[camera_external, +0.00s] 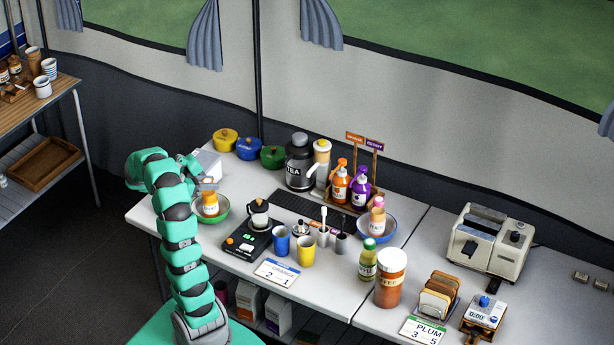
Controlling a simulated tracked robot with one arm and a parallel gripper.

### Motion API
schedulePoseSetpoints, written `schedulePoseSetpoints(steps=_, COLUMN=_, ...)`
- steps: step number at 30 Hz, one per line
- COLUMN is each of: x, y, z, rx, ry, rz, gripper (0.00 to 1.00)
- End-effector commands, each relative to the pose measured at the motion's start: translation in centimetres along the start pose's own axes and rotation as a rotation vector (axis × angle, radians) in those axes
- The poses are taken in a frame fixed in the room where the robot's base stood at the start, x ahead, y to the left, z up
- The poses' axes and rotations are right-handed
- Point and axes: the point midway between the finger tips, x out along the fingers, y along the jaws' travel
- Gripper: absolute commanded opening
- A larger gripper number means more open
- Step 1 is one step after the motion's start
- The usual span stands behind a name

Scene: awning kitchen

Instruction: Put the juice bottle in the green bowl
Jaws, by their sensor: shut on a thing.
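The green bowl (223,214) stands near the left end of the long table. A small orange bottle with a pale label (210,204) is upright inside the bowl's outline; I cannot tell whether it touches the bowl's bottom. It looks like the juice bottle, but its label is too small to read. My gripper (208,187) is above the bowl, shut on the top of this bottle. The fingertips partly hide the bottle's top.
A black scale with a small pot (258,217) stands right of the bowl. A white container (207,163) is behind it. Blue (281,242) and yellow (306,252) cups, a green-capped bottle (368,262) and a blue bowl with a peach bottle (377,226) stand further right.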

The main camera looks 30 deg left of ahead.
Motion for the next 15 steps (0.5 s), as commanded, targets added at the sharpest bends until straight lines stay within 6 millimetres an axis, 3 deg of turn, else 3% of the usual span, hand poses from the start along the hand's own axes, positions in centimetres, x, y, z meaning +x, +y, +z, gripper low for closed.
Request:
schedulePoseSetpoints(steps=6, x=0.01, y=-0.01, z=0.05, rx=0.0, ry=0.0, rz=0.0, gripper=0.0)
schedulePoseSetpoints(steps=7, x=0.01, y=0.0, z=0.05, rx=0.0, ry=0.0, rz=0.0, gripper=0.41)
schedulePoseSetpoints(steps=8, x=0.01, y=-0.01, z=0.04, rx=0.001, ry=0.0, rz=0.0, gripper=0.49)
schedulePoseSetpoints(steps=9, x=0.0, y=-0.01, z=0.04, rx=0.001, ry=0.0, rz=0.0, gripper=0.54)
schedulePoseSetpoints(steps=15, x=0.0, y=-0.02, z=0.03, rx=0.001, ry=0.0, rz=0.0, gripper=0.54)
